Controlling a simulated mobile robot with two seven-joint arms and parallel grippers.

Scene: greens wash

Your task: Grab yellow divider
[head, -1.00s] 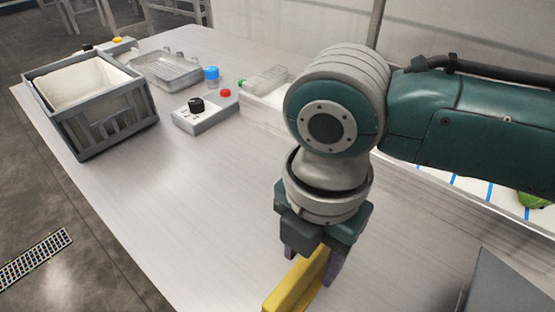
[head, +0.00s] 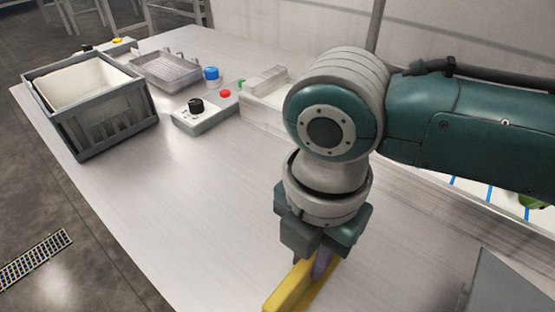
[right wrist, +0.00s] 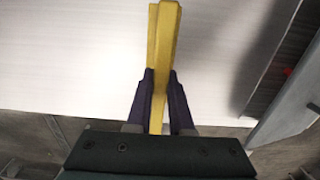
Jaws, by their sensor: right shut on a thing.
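The yellow divider (head: 289,291) is a long yellow bar at the bottom of the head view, on or just above the steel table; I cannot tell which. My right gripper (head: 310,262) reaches down over it, with its fingers on either side. In the right wrist view the yellow divider (right wrist: 164,50) runs up from between the purple fingers of my right gripper (right wrist: 161,100), which are closed against its sides. The near end of the divider is cut off by the head view's lower edge. My left gripper is not in view.
A grey crate with a white liner (head: 105,130) stands at the table's left edge. A wire tray (head: 165,70) and a control box with a black knob (head: 205,115) are at the back. A grey metal panel (head: 510,285) is at the lower right. The table's middle is clear.

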